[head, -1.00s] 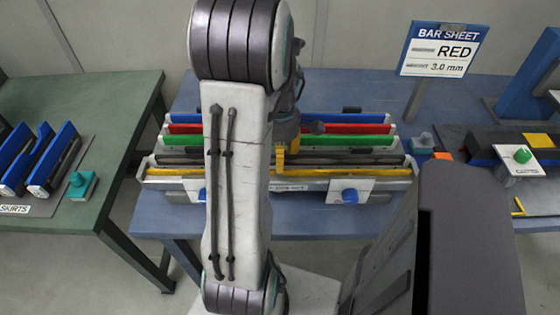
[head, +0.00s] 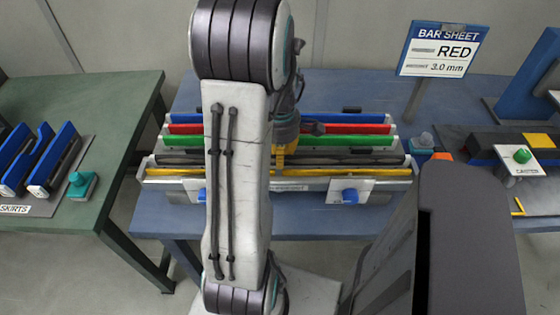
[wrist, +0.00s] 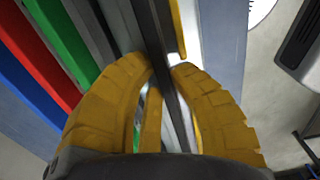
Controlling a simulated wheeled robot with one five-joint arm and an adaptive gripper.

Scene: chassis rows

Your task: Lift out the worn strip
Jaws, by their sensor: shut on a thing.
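A long rack (head: 335,184) with coloured strips lies on the blue bench. A dark strip (head: 350,160) runs behind the yellow front strip (head: 320,173); I take it as the worn strip, though no wear shows at this size. My gripper (head: 281,158) has yellow fingers and is down at the middle of the rack, partly hidden by my arm. In the wrist view, the fingertips (wrist: 168,68) close on both sides of the dark strip (wrist: 160,45). The yellow strip shows just right of it (wrist: 178,28). I cannot tell whether the dark strip is raised.
Green (head: 350,141), red (head: 350,129) and blue (head: 350,118) strips stand behind. Blue knobs (head: 349,195) sit on the rack's front. A sign (head: 443,50) reads RED 3.0 mm. A green-buttoned fixture (head: 522,156) is right; a green table (head: 100,110) is left.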

